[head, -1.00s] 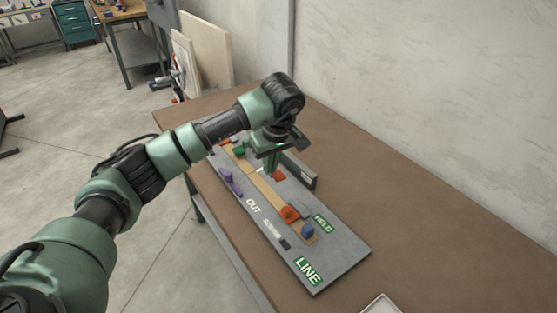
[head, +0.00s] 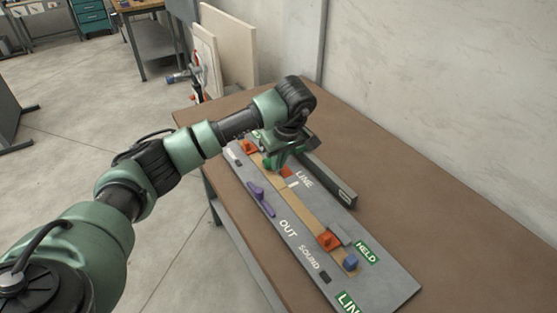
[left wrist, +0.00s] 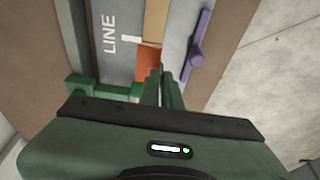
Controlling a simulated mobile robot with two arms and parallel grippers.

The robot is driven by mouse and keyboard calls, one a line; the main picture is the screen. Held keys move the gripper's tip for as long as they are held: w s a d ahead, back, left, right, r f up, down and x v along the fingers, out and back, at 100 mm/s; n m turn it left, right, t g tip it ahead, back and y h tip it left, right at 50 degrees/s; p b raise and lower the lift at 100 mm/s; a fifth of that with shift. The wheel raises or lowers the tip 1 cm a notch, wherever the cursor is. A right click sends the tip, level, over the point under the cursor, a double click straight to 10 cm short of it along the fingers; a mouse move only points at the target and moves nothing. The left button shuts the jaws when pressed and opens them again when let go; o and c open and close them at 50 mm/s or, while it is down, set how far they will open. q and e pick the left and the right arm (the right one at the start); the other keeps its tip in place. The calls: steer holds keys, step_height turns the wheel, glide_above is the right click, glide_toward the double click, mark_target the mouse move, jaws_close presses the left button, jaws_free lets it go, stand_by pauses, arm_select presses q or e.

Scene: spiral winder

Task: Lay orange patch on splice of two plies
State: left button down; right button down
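The orange patch (head: 286,171) is at the fingertips of my left gripper (head: 283,160), over the far half of the grey board. In the left wrist view the two green fingers (left wrist: 162,82) stand close together at the near end of the patch (left wrist: 148,62). I cannot tell if it touches the board. A tan ply strip (head: 308,213) runs along the board and also shows in the left wrist view (left wrist: 155,18). A small white mark (head: 293,184) lies by the strip, just nearer than the patch. The splice is not clearly seen. My right gripper is out of view.
The grey board (head: 385,280) lies on a brown table (head: 440,210). An orange block (head: 329,241) and blue knob (head: 351,262) sit at the near end. A purple handle (head: 262,197) is on the left side. Another orange block (head: 250,147) is at the far end. A dark bar (head: 328,183) stands behind.

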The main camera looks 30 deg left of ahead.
arm_select(q)
steer(key=shift+f+b, duration=1.5)
steer(key=shift+f, duration=1.1)
steer(key=shift+f+b, duration=0.85)
steer(key=shift+f, duration=0.4)
steer(key=c, duration=1.5)
jaws_free()
steer(key=shift+c, duration=0.2)
steer(key=shift+r, duration=0.1)
steer(key=v, duration=0.7)
steer(key=shift+r+b, duration=0.3)
steer(key=shift+b, duration=0.05)
